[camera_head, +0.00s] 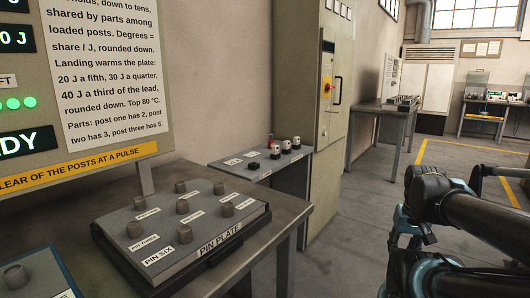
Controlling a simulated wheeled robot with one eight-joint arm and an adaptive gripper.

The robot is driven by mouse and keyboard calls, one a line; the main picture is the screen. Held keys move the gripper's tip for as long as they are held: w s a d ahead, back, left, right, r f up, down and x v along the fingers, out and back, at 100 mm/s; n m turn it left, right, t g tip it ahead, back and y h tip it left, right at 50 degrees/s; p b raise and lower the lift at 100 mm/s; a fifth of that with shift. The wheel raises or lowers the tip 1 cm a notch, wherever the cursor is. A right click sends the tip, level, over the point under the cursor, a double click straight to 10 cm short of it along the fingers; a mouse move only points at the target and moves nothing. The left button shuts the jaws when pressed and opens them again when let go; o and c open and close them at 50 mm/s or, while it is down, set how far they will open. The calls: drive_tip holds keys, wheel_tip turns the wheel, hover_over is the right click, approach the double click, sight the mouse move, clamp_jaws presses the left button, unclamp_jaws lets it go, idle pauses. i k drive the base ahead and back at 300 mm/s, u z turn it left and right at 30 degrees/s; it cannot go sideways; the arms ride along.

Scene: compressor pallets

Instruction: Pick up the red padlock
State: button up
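A small red item (270,139) stands at the back of a low grey side table (240,163), in the middle of the view. It is too small to make out clearly, but it is the only red object on that table and may be the red padlock. My arm (470,215) comes in from the lower right, well to the right of that table. My gripper seems to be at the arm's dark and teal end (408,232), apart from any object. Its fingers cannot be made out.
Beside the red item are a black block (253,166) and white-and-black pieces (286,146). A pin plate (181,225) with several grey posts lies on the near bench. A tall cabinet (302,100) stands right of the side table. Floor is clear between cabinet and arm.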

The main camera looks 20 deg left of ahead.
sight(271, 144)
drive_tip(key=k, duration=0.3)
drive_tip(key=z, duration=1.45)
drive_tip(key=i, duration=1.75)
drive_tip(key=u, duration=2.35)
drive_tip(key=i, duration=0.15)
drive_tip(key=u, duration=0.35)
